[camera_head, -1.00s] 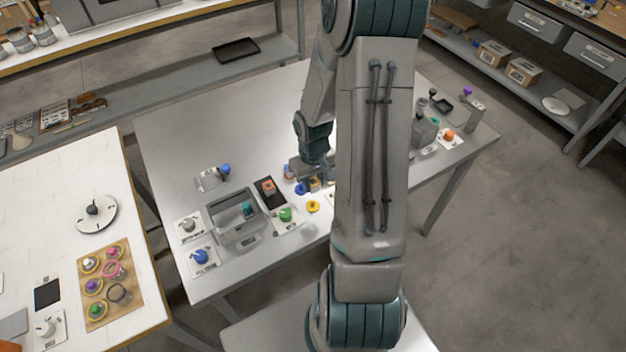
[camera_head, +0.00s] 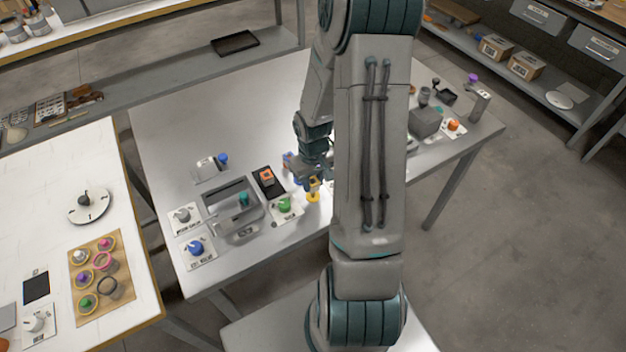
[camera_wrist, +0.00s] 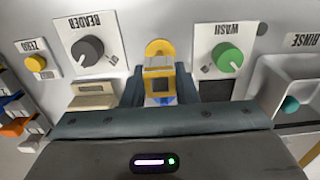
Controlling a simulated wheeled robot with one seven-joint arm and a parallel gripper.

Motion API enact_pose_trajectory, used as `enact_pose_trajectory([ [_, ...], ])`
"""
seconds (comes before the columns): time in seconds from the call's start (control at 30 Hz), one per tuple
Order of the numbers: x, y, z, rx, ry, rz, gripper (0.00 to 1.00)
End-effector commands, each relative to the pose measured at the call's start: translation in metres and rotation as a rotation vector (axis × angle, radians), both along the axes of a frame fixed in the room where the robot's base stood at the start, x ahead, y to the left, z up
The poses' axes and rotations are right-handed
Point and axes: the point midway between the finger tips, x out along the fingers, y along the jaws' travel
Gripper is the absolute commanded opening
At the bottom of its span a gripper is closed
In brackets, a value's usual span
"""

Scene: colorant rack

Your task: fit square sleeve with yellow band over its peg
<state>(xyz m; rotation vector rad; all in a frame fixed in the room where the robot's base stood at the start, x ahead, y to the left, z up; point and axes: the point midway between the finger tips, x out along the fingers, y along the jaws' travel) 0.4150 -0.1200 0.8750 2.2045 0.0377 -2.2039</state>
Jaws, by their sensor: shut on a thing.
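My gripper (camera_wrist: 158,88) is shut on the square sleeve with the yellow band (camera_wrist: 158,75), which sits between its two fingers in the wrist view. The sleeve has a dark square opening facing the camera. A round yellow piece (camera_wrist: 158,47) lies just beyond the sleeve; I cannot tell whether they touch. In the head view, the gripper (camera_head: 312,182) is low over the table beside the yellow piece (camera_head: 313,197), with the sleeve partly hidden. Something blue (camera_wrist: 161,100) shows below the sleeve. I cannot make out the peg for certain.
A green knob (camera_wrist: 230,60) on the WASH plate is to the right in the wrist view, and a dark knob (camera_wrist: 89,49) on the READER plate to the left. A grey bin (camera_head: 243,232) and a black mat with an orange square piece (camera_head: 267,176) are nearby.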

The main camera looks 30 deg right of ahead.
Motion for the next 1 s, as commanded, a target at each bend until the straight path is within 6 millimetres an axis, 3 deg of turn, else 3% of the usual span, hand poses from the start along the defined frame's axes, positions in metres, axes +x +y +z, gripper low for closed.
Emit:
enact_pose_trajectory([
  [1.0,0.0,0.0,-0.022,0.0,0.0,0.0,0.05],
])
